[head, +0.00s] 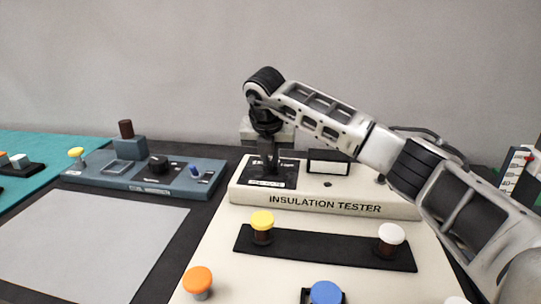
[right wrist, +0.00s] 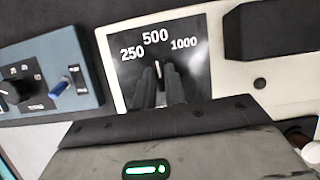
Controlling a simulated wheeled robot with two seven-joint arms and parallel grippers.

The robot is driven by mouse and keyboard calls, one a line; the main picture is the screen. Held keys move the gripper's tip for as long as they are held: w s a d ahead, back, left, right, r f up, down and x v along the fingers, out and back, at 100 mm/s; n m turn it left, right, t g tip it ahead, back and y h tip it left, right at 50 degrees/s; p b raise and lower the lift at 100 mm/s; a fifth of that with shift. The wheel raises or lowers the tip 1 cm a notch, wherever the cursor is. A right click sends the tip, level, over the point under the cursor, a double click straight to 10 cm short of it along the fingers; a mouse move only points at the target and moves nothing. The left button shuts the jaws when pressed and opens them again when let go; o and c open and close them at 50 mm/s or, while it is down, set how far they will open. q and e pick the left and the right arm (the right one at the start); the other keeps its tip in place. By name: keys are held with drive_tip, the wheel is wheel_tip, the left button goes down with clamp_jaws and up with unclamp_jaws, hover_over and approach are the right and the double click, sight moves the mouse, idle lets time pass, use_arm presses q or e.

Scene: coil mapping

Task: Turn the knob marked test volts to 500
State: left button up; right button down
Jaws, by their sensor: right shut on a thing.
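The insulation tester (head: 400,208) is a cream box with a black dial panel (head: 286,184) at its left end. In the right wrist view the dial panel (right wrist: 197,62) reads 250, 500 and 1000 from left to right. My right gripper (head: 268,172) reaches down onto this panel. In the right wrist view its fingers (right wrist: 160,84) are shut on the knob, which they mostly hide. A small white mark (right wrist: 157,68) shows at the fingertips, just below the 500 label. My left gripper is not in view.
A blue-grey device (head: 120,178) with its own knob and blue lever stands to the left. In front of the tester, a black strip (head: 325,247) carries yellow (head: 262,220) and white (head: 391,233) knobs. Orange (head: 197,279) and blue (head: 325,292) knobs stand nearer. A grey sheet (head: 85,245) lies at left.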

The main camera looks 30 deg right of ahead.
idle(0.3)
drive_tip(key=c, duration=1.5)
unclamp_jaws()
drive_tip(key=shift+o, duration=0.2)
drive_tip(key=v, duration=1.6)
drive_tip(key=shift+a, duration=0.1)
